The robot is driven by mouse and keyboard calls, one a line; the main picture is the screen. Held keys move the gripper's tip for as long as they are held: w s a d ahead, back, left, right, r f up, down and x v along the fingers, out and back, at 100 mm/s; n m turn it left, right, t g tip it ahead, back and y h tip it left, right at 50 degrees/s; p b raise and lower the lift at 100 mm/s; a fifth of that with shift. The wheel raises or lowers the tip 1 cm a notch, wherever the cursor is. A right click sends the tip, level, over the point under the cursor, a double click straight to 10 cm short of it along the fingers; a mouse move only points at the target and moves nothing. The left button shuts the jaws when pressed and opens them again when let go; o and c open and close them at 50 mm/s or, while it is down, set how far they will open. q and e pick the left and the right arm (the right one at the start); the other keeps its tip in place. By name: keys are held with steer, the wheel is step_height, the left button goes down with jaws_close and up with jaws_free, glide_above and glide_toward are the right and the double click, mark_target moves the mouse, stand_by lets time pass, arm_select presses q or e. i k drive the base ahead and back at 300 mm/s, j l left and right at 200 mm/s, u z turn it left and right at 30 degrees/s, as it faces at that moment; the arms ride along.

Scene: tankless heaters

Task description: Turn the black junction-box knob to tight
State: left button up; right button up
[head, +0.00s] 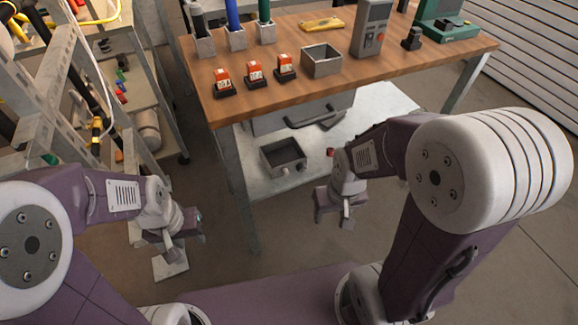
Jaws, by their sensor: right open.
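A grey upright box (371,30) stands at the back right of the wooden workbench, with small dark and reddish details on its front. A small black block-like piece (412,39) stands just to its right. I cannot tell at this size which dark part is the junction-box knob, or how it is turned. My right gripper (333,212) hangs open and empty in front of the bench, below its top and well apart from these things. My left gripper (172,248) hangs low at the left, clear of the bench; its jaw opening cannot be made out.
The workbench (300,95) carries several orange-and-black blocks, an open grey metal bin (321,61), grey holders with coloured cylinders, a yellow tool (322,24) and a green machine (448,20). A tray (283,157) sits on the lower shelf. A cluttered rack stands left.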

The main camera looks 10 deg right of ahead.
mark_target(301, 167)
steer(key=l+u, duration=1.2)
steer(key=l, duration=0.15)
steer(key=k+l+u, duration=0.15)
steer(key=l+u, duration=0.25)
steer(key=k+l+u, duration=0.2)
steer(key=l+u, duration=0.2)
steer(key=k+l+u, duration=0.2)
steer(key=u, duration=0.2)
steer(key=k+l+u, duration=0.2)
steer(key=l+u, duration=0.25)
steer(key=l, duration=0.4)
steer(key=z, duration=0.05)
